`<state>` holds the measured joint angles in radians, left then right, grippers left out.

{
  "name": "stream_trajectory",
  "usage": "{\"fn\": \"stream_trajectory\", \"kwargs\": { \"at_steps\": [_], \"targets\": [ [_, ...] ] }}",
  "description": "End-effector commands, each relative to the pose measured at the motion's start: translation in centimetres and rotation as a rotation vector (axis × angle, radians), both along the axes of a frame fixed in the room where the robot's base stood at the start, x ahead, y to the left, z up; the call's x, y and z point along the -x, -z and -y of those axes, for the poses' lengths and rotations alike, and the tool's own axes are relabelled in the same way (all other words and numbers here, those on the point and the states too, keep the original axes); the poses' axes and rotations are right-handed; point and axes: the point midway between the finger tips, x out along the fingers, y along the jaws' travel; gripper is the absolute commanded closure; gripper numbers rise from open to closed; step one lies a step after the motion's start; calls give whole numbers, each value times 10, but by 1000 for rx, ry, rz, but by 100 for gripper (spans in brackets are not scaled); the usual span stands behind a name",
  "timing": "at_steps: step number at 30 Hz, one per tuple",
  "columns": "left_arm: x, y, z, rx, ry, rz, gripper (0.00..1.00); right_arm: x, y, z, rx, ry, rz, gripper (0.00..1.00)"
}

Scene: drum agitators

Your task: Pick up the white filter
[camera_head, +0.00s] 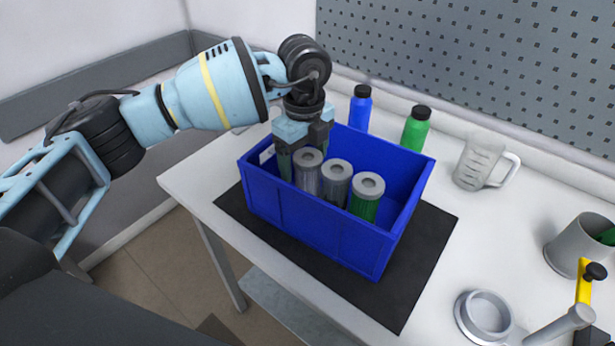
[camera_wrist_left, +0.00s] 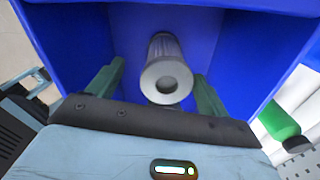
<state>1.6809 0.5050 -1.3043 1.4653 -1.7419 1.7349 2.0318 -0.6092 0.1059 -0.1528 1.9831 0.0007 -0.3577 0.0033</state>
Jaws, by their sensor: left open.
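The blue crate (camera_head: 318,236) holds three upright filters with grey ring-shaped caps. The left one (camera_head: 307,184) has a pale grey body, the middle one (camera_head: 334,194) looks greyish, and the right one (camera_head: 364,208) has a green body. I cannot tell surely which counts as white. My left gripper (camera_head: 301,152) points down into the crate's left end, at the left filter. In the left wrist view, a pale ribbed filter (camera_wrist_left: 165,82) stands between the open fingers (camera_wrist_left: 159,72), with gaps on both sides. The right gripper is not in view.
The crate stands on a black mat (camera_head: 432,262) on a white table. Behind it are a blue bottle (camera_head: 360,112) and a green bottle (camera_head: 415,130). A clear jug (camera_head: 477,163), a grey container (camera_head: 578,245) and a round metal part (camera_head: 484,316) stand to the right.

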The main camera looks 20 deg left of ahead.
Motion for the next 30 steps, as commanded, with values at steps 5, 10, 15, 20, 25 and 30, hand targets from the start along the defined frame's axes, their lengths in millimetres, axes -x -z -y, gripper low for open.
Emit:
{"fn": "stream_trajectory", "kwargs": {
  "at_steps": [5,10,15,20,25,30],
  "targets": [
    [-1,2,0,0,0,2,21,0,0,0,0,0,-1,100],
    [-3,16,2,-1,0,0,21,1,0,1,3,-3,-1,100],
    [-6,41,4,0,0,0,21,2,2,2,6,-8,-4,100],
    [-6,53,4,0,1,2,21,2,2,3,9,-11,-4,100],
    [-7,53,4,0,1,3,21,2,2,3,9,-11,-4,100],
    [-7,53,4,0,1,3,41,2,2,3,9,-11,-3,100]
  ]
}}
